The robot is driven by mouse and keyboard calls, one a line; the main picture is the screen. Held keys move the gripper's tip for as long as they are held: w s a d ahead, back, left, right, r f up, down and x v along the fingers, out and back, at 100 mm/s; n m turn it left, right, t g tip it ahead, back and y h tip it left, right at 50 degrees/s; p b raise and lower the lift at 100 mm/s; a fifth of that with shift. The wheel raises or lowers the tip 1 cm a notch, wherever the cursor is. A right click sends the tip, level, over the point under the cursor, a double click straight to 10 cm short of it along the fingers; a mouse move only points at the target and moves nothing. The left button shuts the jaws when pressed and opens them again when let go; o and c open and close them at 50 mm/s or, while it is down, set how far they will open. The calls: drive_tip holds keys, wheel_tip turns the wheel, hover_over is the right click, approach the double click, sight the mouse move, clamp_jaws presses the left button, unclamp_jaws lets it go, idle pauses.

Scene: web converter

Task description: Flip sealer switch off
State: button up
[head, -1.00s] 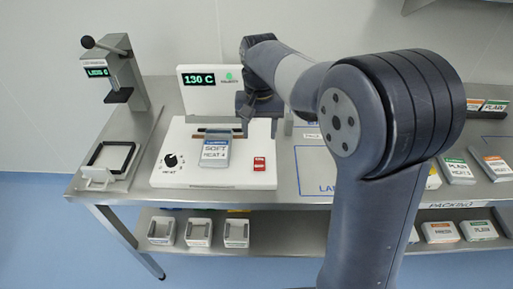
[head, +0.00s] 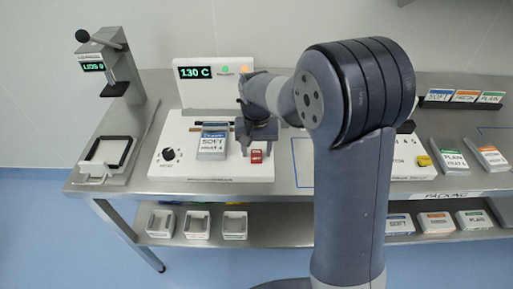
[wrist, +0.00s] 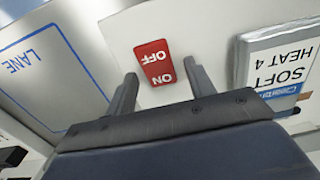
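The sealer (head: 190,180) is a white unit whose upright display (head: 194,72) reads 130 C. Its red switch (head: 256,156) is at the base's front right; in the wrist view the red switch (wrist: 155,62) shows ON and OFF lettering. My gripper (wrist: 159,70) is open, with one finger on each side of the switch in that view and nothing between them. In the head view my gripper (head: 246,143) is low over the base, just behind the switch. I cannot tell whether it touches, or which way the switch is set.
A blue-and-white pouch pack (head: 212,146) marked SOFT HEAT 4 lies on the sealer, left of the switch. A black knob (head: 168,154) is further left. A press (head: 112,65) stands at far left. A blue-outlined lane (head: 300,163) on the table's right is bare.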

drive_tip(key=c, duration=0.9)
drive_tip(key=t+b, duration=0.1)
drive_tip(key=b, duration=0.1)
drive_tip(key=shift+s+f+b, duration=0.15)
drive_tip(key=shift+f+b, duration=0.05)
drive_tip(key=shift+b, duration=0.15)
drive_tip(key=t+b, duration=0.1)
drive_tip(key=b, duration=0.2)
drive_tip(key=s+t+b, duration=0.1)
drive_tip(key=t+b, duration=0.1)
drive_tip(key=b, duration=0.1)
drive_tip(key=shift+t, duration=0.3)
drive_tip(key=shift+r+t+b, duration=0.25)
drive_tip(key=shift+t+b, duration=0.15)
drive_tip(key=shift+b, duration=0.45)
drive_tip(key=shift+r, duration=0.1)
drive_tip(key=o, duration=1)
